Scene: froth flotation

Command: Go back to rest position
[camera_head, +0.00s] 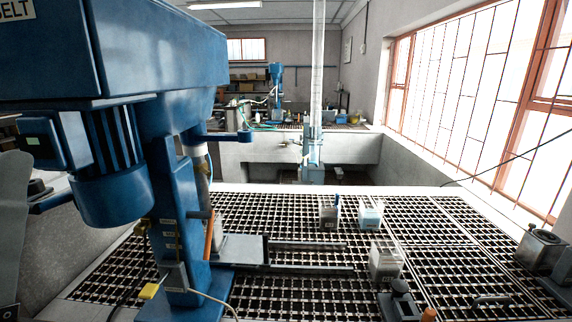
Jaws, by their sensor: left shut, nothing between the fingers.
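My left gripper (10,308) is at the far left edge, in front of the blue flotation machine and apart from it. Only part of it shows, the frame edge cuts it off, and it is shut with nothing held. My right gripper is not in view. The blue flotation machine (165,190) stands upright at the left, with its motor and a yellow-tipped lever (150,291) low on its front.
Black grating covers the bench (230,210). Two dark rails (310,268) extend right from the machine's base. A dark device (400,300) is at the front and a metal pot (541,250) at the right.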

